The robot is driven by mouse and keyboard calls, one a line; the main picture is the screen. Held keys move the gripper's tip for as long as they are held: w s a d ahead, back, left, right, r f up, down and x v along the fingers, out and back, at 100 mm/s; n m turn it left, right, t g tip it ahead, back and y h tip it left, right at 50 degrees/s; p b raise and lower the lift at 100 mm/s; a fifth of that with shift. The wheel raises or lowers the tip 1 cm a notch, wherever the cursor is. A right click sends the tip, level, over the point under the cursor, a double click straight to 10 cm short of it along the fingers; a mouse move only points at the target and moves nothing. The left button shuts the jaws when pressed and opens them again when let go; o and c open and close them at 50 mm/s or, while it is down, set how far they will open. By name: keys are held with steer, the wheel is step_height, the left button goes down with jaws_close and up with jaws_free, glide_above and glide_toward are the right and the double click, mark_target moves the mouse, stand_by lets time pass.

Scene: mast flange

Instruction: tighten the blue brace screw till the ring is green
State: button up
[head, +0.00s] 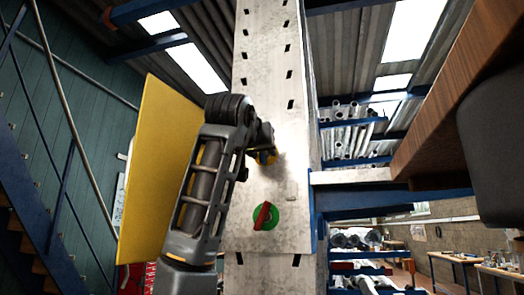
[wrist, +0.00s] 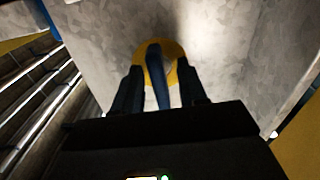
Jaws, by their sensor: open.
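The blue brace screw (wrist: 156,75) has a bar-shaped blue handle in front of a yellow ring (wrist: 174,50) on the grey metal mast face. My gripper (wrist: 160,70) is open, with one dark finger on each side of the blue handle. I cannot tell whether the fingers touch it. In the head view, my wrist is up against the mast and hides most of this screw; only a bit of yellow (head: 267,158) shows. Below it on the mast (head: 270,90) is a red handle (head: 264,215) on a green ring (head: 272,222).
A large yellow panel (head: 160,150) stands close to the left of my arm. A blue beam (head: 365,200) and a wooden slab (head: 445,110) lie right of the mast. Racks of pipes (head: 350,140) stand behind.

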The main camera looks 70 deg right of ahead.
steer(key=a, duration=0.5)
steer(key=shift+s, duration=0.25)
